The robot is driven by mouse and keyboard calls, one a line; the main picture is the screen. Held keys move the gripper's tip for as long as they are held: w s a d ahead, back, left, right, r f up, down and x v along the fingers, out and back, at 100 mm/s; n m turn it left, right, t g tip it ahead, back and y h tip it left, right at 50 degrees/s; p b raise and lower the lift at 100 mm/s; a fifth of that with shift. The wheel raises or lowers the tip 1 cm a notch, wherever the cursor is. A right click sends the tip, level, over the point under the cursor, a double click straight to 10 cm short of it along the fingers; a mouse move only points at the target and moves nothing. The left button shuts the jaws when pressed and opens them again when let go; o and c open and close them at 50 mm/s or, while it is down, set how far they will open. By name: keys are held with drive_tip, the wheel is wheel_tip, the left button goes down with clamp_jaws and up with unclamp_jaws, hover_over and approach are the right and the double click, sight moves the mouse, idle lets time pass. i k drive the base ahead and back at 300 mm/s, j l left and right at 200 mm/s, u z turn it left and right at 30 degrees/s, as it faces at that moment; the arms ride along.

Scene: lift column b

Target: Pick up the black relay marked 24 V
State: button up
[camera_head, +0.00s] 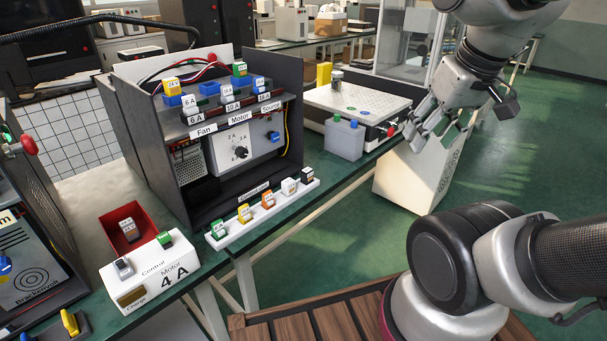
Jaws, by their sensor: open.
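A white rail (262,212) near the table's front edge holds a row of small upright blocks. The block at its right end has a black body (308,174) with a pale label. The label is too small to read, so I cannot confirm a 24 V mark. My gripper (428,127) hangs open and empty at the upper right, past the table's front edge and well to the right of the black block. Nothing hides the black block.
Left of the black block on the rail stand white (289,186), orange (268,200), yellow (244,213) and green (218,228) blocks. The dark open cabinet (180,190) rises behind.

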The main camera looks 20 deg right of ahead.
sight(307, 173)
drive_tip(key=i+l+u, duration=0.25)
drive_tip(key=i+l, duration=0.15)
drive_tip(key=l, duration=0.2)
drive_tip(key=i+l+u, duration=0.15)
drive_tip(key=l, duration=0.2)
